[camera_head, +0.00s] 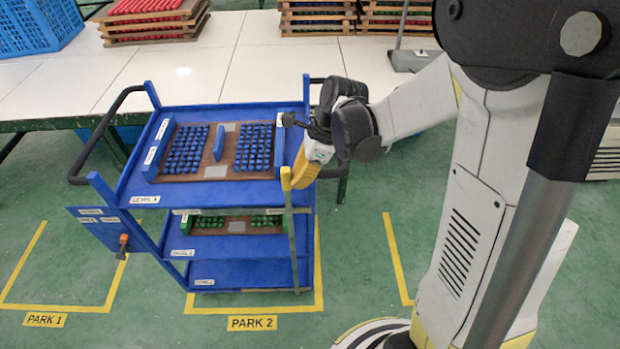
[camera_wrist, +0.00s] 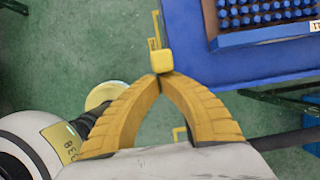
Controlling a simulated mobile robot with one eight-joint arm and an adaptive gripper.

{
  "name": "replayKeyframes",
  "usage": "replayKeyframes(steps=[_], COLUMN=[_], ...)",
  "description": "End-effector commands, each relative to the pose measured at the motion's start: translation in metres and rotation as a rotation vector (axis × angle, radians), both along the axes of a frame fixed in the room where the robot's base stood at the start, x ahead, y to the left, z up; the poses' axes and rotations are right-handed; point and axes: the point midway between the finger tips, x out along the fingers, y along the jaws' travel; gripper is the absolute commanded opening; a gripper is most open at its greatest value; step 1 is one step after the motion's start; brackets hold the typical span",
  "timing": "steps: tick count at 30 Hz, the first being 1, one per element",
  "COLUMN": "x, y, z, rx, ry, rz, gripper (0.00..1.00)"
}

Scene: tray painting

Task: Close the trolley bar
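The blue trolley (camera_head: 200,194) stands with its shelf levels facing me. The trolley bar (camera_head: 291,235) hangs upright at the trolley's right front corner, with a yellow end (camera_head: 285,178) at its top. In the wrist view a yellow block (camera_wrist: 162,62), likely this end, sits by the blue top shelf's corner. My gripper (camera_head: 296,178) is beside the bar's top. In the wrist view my gripper's yellow fingertips (camera_wrist: 160,77) meet just at the block's near edge, with no visible gap. They seem to touch the block rather than enclose it.
A brown tray (camera_head: 215,172) with blue pieces lies on the top shelf; a tray with green pieces (camera_head: 237,224) is below. A blue panel (camera_head: 105,231) with an orange part (camera_head: 123,240) is at the left front. Tables stand behind. Green floor is clear in front.

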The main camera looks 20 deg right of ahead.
Motion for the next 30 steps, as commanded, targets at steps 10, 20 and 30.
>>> replayKeyframes(steps=[10,20,30], x=[0.032,0.058,0.069], y=[0.103,0.182,0.213], z=[0.0,0.0,0.0], rx=[0.001,0.002,0.0], ry=[-0.001,-0.001,0.0], rz=[0.009,0.005,0.001], gripper=[0.0,0.0,0.0])
